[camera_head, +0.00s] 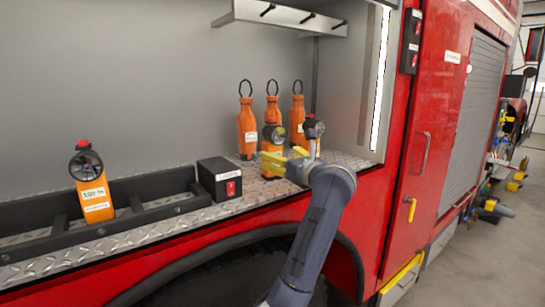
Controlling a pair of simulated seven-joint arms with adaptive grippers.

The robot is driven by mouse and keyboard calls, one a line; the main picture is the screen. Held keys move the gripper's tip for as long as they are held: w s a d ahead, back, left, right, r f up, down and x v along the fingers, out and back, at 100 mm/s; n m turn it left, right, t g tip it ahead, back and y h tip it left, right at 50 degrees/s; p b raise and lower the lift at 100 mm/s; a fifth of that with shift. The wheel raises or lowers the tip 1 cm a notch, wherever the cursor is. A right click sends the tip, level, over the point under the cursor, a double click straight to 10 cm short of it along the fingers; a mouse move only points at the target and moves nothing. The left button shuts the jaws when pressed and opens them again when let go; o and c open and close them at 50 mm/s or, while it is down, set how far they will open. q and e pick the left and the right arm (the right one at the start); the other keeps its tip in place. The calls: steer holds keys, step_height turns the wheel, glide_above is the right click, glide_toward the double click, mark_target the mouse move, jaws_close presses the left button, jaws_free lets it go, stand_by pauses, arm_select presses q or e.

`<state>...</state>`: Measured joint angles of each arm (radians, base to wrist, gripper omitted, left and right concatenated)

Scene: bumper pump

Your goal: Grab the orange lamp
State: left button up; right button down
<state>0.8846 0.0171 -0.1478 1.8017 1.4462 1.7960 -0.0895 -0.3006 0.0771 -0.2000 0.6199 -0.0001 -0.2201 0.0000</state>
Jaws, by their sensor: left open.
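An orange lamp (94,197) with a black round head, red top and white labels stands tilted in the black tray at the left. A second orange lamp (267,146) stands on the metal shelf near the middle. My left gripper (273,162) is at this second lamp, with its yellow fingers open. The fingers overlap the lamp's lower body in the picture; I cannot tell whether they touch it. A dark round head with a red top (314,129) shows just behind my wrist, perhaps a third lamp; its body is mostly hidden. My right gripper is not in view.
Several orange bottles with black loops (247,128) stand at the back of the shelf. A black box with a red switch (220,179) sits between the black tray (30,249) and my gripper. The red truck side (440,120) bounds the compartment at the right.

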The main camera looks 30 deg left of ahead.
mark_target(275, 153)
arm_select(q)
steer(key=shift+x, duration=2.8)
steer(key=shift+c, duration=0.4)
steer(key=c, duration=1.5)
steer(key=shift+c, duration=0.5)
steer(key=shift+r, duration=0.15)
